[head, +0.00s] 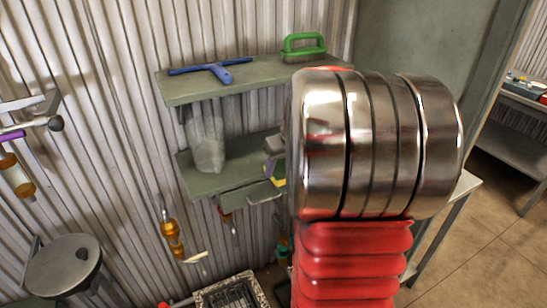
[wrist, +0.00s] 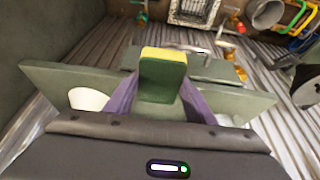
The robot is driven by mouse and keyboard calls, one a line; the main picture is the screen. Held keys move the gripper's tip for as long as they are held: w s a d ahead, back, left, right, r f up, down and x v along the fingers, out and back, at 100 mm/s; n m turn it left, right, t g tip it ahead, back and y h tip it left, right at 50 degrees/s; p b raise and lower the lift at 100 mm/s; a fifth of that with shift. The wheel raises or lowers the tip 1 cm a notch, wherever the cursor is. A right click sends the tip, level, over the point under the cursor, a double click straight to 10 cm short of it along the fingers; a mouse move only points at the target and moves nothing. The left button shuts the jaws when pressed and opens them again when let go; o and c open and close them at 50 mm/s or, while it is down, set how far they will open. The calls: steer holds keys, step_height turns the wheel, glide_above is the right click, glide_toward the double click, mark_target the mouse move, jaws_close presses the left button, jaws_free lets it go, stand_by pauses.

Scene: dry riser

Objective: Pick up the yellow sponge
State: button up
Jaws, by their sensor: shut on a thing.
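The sponge shows in the wrist view as a green block with a yellow layer (wrist: 163,54) along its far edge. My gripper (wrist: 160,88) has purple fingers on both sides of the sponge and is shut on it. In the head view, a small yellow part of the sponge (head: 280,174) shows at the right end of the lower shelf (head: 205,183). My arm covers most of the gripper and sponge there. I cannot tell whether the sponge touches the shelf.
The upper shelf (head: 180,92) holds a blue squeegee (head: 215,70) and a green-handled brush (head: 304,46). A translucent container (head: 207,145) stands on the lower shelf, left of my gripper. A corrugated wall (head: 110,130) is behind. Open floor (head: 475,240) shows at right.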

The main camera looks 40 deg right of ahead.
steer(key=s+a, duration=0.2)
steer(key=s, duration=0.5)
stand_by(0.4)
